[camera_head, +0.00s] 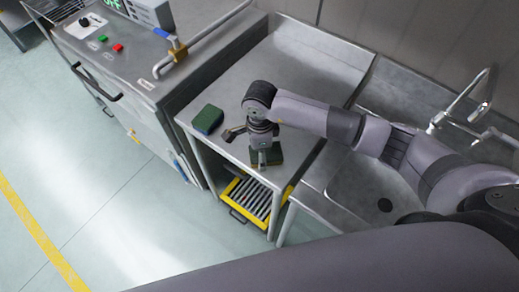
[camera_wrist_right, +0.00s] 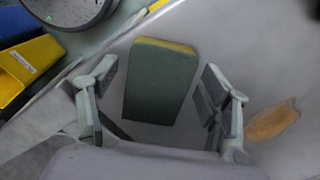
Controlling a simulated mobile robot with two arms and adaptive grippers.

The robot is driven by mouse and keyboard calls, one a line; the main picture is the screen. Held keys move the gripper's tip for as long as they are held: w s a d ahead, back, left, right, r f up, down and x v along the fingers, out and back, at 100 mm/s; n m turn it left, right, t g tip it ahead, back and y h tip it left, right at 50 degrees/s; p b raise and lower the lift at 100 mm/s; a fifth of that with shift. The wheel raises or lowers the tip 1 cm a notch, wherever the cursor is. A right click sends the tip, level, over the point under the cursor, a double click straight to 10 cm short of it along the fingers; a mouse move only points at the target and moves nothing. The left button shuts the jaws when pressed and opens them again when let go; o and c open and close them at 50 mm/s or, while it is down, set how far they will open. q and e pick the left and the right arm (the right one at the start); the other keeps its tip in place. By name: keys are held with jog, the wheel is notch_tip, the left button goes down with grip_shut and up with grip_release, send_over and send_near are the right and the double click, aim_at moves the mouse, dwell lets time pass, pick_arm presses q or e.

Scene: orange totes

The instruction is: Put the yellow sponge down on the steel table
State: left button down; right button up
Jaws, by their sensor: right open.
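The yellow sponge (camera_wrist_right: 160,84) lies between the spread fingers of my right gripper (camera_wrist_right: 158,98) in the wrist view, its dark green face toward the camera and a yellow edge showing at the far end. Gaps show between it and both fingers. In the head view my right gripper (camera_head: 264,160) points down over the front part of the steel table (camera_head: 238,94), and the sponge (camera_head: 275,154) shows beneath it, partly hidden, seemingly resting on the tabletop. My left gripper is out of view.
A green and blue block (camera_head: 208,119) lies on the table to the left. A small brownish-yellow item (camera_head: 232,133) lies near my gripper. A sink (camera_head: 370,190) with a tap is at right, a control cabinet (camera_head: 140,65) at left, a yellow-framed rack (camera_head: 252,197) below.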

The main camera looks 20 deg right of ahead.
jog(key=shift+r, duration=0.15)
jog(key=shift+w+r, duration=0.1)
jog(key=shift+r, duration=0.25)
notch_tip(320, 180, up, 11)
jog(key=b, duration=0.3)
jog(key=shift+b, duration=0.4)
